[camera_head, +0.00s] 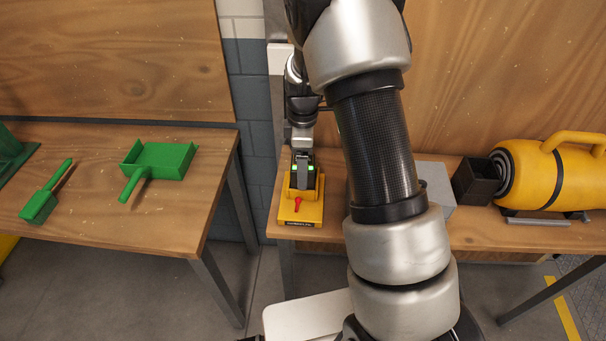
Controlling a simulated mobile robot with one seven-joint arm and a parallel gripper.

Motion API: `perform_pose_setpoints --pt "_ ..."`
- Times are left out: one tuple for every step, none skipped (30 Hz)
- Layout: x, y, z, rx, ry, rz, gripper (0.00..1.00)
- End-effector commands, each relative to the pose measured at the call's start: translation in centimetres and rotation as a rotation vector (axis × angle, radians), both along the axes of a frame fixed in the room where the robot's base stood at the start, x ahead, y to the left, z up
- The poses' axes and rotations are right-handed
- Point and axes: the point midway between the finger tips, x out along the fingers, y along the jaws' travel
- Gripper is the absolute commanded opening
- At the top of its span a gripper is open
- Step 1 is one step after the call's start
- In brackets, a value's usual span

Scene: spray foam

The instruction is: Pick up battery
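A yellow dock (301,213) with a red part (297,204) on its front stands at the left end of the right-hand workbench. A dark block with small green lights, probably the battery (303,178), is upright in or just above the dock. My gripper (302,160) is directly above this block, pointing down, and its fingers overlap the block's top in the picture. The fingers are small and dark here, so I cannot tell whether they touch it or how far they are apart.
My arm hides the middle of the right-hand bench (480,234). A grey box (437,186), a black open box (476,182) and a yellow cylindrical machine (560,178) stand further right. A green dustpan (163,160) and green brush (39,206) lie on the left bench (110,218). A gap separates the benches.

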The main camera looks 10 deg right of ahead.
Motion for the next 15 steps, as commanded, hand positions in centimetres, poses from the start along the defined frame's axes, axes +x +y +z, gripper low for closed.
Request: perform_pose_setpoints --pt "0.00 0.00 0.01 0.000 0.000 0.000 0.78" --pt "0.00 0.00 0.01 0.000 0.000 0.000 0.78" --pt "0.00 0.00 0.02 0.000 0.000 0.000 0.78" --pt "0.00 0.00 0.02 0.000 0.000 0.000 0.76" --pt "0.00 0.01 0.03 0.000 0.000 0.000 0.71" --pt "0.00 0.01 0.03 0.000 0.000 0.000 0.65" --pt "0.00 0.01 0.04 0.000 0.000 0.000 0.60" --pt "0.00 0.01 0.04 0.000 0.000 0.000 0.55" --pt "0.00 0.01 0.04 0.000 0.000 0.000 0.48" --pt "0.00 0.01 0.05 0.000 0.000 0.000 0.43" --pt "0.00 0.01 0.05 0.000 0.000 0.000 0.38" --pt "0.00 0.01 0.05 0.000 0.000 0.000 0.31" --pt "0.00 0.01 0.06 0.000 0.000 0.000 0.26" --pt "0.05 0.01 0.12 0.001 -0.001 0.000 0.23" --pt "0.05 0.01 0.12 0.001 -0.001 0.000 0.23"
